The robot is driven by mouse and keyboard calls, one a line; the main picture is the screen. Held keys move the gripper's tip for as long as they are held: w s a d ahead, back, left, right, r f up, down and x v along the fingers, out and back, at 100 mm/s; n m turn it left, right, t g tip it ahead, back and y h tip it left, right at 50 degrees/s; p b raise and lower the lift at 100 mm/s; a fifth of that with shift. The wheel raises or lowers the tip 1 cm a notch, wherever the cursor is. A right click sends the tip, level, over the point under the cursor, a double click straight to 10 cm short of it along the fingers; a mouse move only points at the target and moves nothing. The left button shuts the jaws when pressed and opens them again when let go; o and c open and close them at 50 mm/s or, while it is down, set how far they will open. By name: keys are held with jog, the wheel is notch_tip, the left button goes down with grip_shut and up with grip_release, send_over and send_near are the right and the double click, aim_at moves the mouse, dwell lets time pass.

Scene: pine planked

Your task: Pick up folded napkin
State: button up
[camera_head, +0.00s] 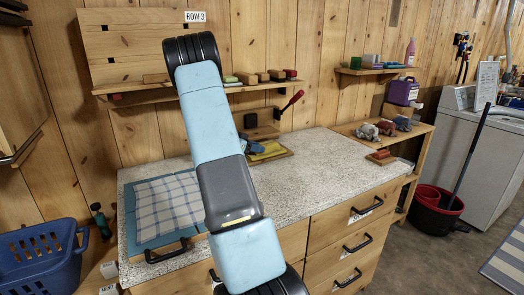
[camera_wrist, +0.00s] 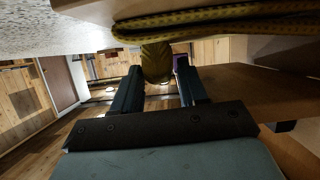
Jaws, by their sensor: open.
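The folded napkin (camera_head: 268,150) is yellow and lies on a wooden board (camera_head: 285,155) toward the back of the speckled counter. In the wrist view the napkin (camera_wrist: 225,25) shows close up as yellow cloth with small dark dots and a rounded fold. My gripper (camera_wrist: 159,72) is open, with one dark finger on each side. A yellow rounded part, seemingly of the napkin, shows between the fingertips; I cannot tell whether they touch it. In the head view my gripper (camera_head: 250,146) is partly hidden behind my arm, at the napkin's left edge.
A checked cloth (camera_head: 168,205) lies on a blue mat at the counter's left. A red-handled tool (camera_head: 291,103) and a shelf (camera_head: 180,92) with small blocks are at the wall behind. Small grey figures (camera_head: 367,131) stand on the right shelf. The counter's middle (camera_head: 330,170) is clear.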

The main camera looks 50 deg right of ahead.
jog(key=shift+c, duration=0.2)
grip_shut()
dwell(0.3)
